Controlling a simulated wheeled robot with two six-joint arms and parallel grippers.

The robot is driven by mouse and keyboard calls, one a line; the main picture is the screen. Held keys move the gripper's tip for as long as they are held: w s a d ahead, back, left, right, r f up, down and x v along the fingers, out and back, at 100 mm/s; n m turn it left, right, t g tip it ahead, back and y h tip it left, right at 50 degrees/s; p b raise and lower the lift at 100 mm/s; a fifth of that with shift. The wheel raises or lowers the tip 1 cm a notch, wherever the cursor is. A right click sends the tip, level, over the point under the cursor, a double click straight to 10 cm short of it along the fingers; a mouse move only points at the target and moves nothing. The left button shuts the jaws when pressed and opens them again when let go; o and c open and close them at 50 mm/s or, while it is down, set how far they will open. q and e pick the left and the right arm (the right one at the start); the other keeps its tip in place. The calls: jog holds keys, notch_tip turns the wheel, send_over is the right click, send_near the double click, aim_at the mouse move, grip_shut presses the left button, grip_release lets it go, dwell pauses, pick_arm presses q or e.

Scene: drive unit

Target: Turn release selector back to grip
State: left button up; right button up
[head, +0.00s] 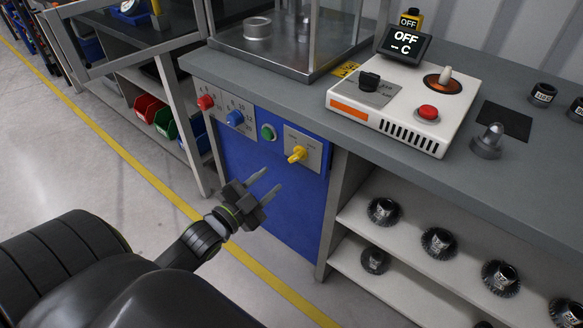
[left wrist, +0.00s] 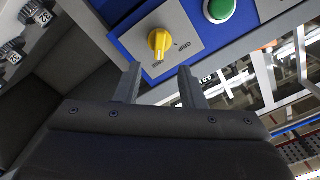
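The release selector is a yellow knob (head: 297,154) on a grey plate (head: 311,147) on the blue front panel under the bench. In the left wrist view the yellow knob (left wrist: 159,42) shows close, with lettering including "GRIP" on its plate. My left gripper (head: 267,183) is in front of the panel, to the left of and below the knob, and apart from it. In the left wrist view its two fingers (left wrist: 158,85) are spread with nothing between them. My right gripper is not in view.
A green button (head: 268,132), blue knob (head: 235,118) and red knob (head: 206,102) sit left of the selector. A white heater unit (head: 400,104) stands on the bench. Shelves with several tool holders (head: 438,241) lie to the right. The floor before the panel is clear.

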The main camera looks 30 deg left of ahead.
aim_at(293, 160)
pick_arm(q)
jog(key=w, duration=0.3)
jog(key=w+b, duration=0.1)
jog(key=w, duration=0.5)
jog(key=shift+w+d+b, duration=0.3)
jog(key=shift+d+b, duration=0.05)
jog(key=shift+d, duration=0.05)
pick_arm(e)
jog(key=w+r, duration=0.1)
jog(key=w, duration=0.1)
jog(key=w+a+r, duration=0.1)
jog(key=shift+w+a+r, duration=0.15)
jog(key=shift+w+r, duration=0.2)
pick_arm(q)
grip_shut()
